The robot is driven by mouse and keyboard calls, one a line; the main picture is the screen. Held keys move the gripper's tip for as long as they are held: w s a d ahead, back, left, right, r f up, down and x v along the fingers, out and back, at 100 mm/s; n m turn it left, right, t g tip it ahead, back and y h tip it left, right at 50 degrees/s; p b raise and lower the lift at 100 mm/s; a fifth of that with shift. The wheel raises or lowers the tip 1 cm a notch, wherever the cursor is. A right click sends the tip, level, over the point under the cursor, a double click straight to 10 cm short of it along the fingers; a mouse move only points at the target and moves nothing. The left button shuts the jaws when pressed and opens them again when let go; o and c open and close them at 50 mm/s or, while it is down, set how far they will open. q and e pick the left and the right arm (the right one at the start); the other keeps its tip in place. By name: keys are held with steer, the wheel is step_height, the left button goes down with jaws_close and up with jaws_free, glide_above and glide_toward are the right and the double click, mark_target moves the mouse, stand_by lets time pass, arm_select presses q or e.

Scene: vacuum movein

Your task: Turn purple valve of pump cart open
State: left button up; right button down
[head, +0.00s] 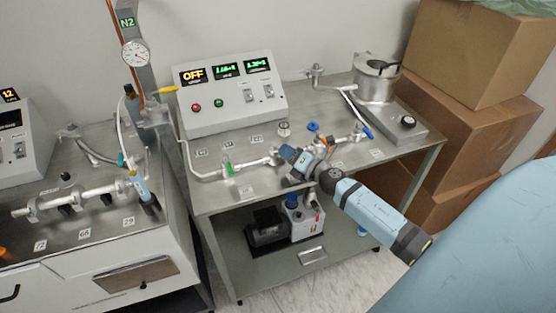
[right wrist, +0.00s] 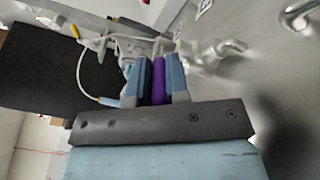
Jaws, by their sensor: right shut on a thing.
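The pump cart (head: 235,201) stands in the middle of the head view, with a metal pipe line along its top. My right gripper (head: 296,158) reaches in from the lower right to this pipe line. In the right wrist view, the purple valve handle (right wrist: 158,82) sits between the two blue fingers of my right gripper (right wrist: 159,70), which are shut on it. In the head view the gripper covers the purple handle, so its angle there cannot be told. My left gripper is not in view.
A control box (head: 226,107) reading OFF stands at the cart's back. A blue valve knob (head: 313,127) and a blue-handled lever (head: 366,131) are close to my right gripper. A metal pot (head: 376,82) stands at the back right. Cardboard boxes (head: 465,100) stand right of the cart.

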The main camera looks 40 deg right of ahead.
steer(key=shift+w+d+f+n+g+y+b, duration=0.1)
steer(key=shift+d+n+g+y+b, duration=0.15)
steer(key=shift+n+y+b, duration=0.5)
steer(key=shift+w+d+n+g+y+b, duration=0.1)
steer(key=shift+d+n+g+y+b, duration=0.3)
steer(key=shift+y, duration=0.5)
steer(key=shift+w+d+f+n+g+y+b, duration=0.1)
steer(key=shift+n+g+y+b, duration=0.05)
steer(key=shift+n+y+b, duration=0.55)
steer(key=shift+r+y, duration=0.15)
steer(key=shift+y, duration=0.3)
steer(key=shift+d, duration=0.1)
steer(key=c, duration=1.1)
jaws_free()
steer(key=b+v, duration=0.2)
steer(key=v, duration=1.2)
steer(key=shift+r, duration=0.2)
steer(key=shift+w, duration=0.1)
